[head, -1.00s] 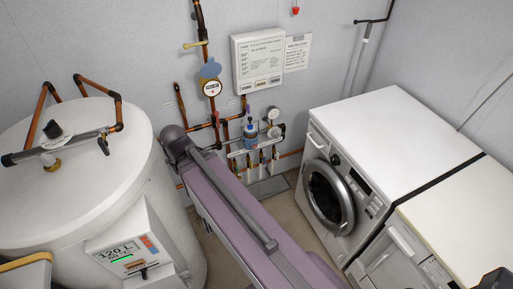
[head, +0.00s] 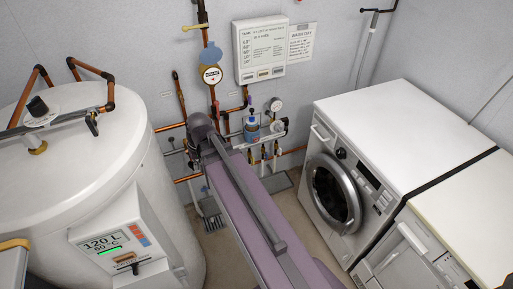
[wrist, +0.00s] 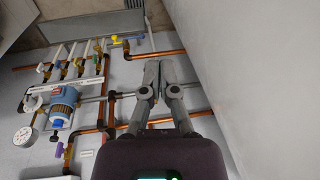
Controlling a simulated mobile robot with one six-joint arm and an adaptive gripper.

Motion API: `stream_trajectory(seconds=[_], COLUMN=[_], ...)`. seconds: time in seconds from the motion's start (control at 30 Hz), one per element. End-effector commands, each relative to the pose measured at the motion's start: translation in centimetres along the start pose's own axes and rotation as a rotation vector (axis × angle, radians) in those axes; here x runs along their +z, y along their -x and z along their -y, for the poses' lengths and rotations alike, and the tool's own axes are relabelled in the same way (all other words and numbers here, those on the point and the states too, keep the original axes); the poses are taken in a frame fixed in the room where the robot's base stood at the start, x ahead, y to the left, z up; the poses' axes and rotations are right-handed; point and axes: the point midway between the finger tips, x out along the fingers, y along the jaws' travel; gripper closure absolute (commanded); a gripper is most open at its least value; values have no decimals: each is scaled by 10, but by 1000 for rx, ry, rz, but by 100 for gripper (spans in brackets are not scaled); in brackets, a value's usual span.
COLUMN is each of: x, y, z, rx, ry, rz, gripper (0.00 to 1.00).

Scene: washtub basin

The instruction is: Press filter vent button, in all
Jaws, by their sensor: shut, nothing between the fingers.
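The blue filter (head: 252,132) is mounted among the pipes on the back wall. In the wrist view its blue housing (wrist: 63,100) is left of my gripper, with the picture turned about upside down. In the head view my arm's end hides the fingers, just left of the filter.
Copper pipes (wrist: 170,120) run close around my gripper. A round gauge (wrist: 22,136) sits beside the filter. A white tank (head: 70,150) stands left and a washing machine (head: 385,145) right. A wall box (head: 259,50) hangs above. The pale tank side (wrist: 235,70) fills the wrist view's right.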

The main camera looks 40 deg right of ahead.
Motion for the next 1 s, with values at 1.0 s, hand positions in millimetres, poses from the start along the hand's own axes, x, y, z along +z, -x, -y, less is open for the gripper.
stream_trajectory(seconds=[1.0], x=[-101], y=[-156], z=[-213], rx=[-324], ry=[-553], rz=[-325], gripper=[100])
